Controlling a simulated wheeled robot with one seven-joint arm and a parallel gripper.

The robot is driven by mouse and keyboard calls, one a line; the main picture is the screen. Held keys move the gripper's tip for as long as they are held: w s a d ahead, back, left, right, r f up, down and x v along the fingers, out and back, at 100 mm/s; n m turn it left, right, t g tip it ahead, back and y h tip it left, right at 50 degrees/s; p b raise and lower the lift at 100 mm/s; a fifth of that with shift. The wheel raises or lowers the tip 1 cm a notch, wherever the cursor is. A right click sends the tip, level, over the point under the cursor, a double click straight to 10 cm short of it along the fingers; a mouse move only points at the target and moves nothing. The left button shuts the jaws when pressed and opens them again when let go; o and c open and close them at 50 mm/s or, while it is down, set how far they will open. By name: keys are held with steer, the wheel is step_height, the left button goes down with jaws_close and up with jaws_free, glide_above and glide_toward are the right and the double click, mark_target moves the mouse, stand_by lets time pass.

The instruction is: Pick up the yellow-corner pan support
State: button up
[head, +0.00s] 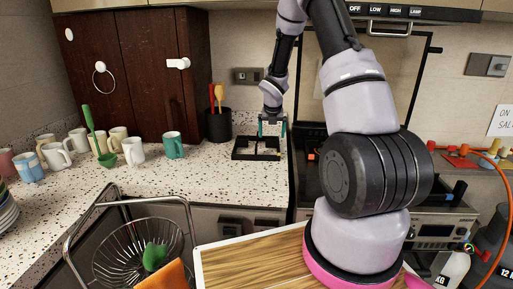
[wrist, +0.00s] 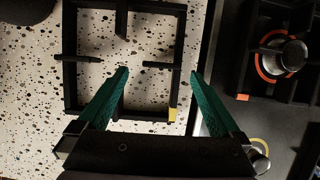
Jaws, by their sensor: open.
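The pan support is a black square grate (head: 242,148) lying on the speckled counter, left of the stove. In the wrist view the same grate (wrist: 69,80) has a small yellow mark (wrist: 172,114) at its lower right corner. My gripper (head: 271,128) is over the right part of the grate, pointing down. In the wrist view my gripper's two green fingers (wrist: 159,73) are open, with the grate's right bar and an inward prong showing between them. Nothing is clamped. I cannot tell the exact height of the fingertips above the bar.
The stove (wrist: 225,90) stands just right of the grate, with a burner (wrist: 283,55) ringed in orange. A black utensil pot (head: 218,126) stands behind the grate. A teal mug (head: 173,145) and several other mugs are to the left. The counter (head: 215,178) in front is clear.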

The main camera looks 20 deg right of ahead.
mark_target(273, 140)
steer(key=x, duration=0.5)
steer(key=shift+d, duration=0.3)
steer(key=shift+c, duration=0.3)
jaws_close()
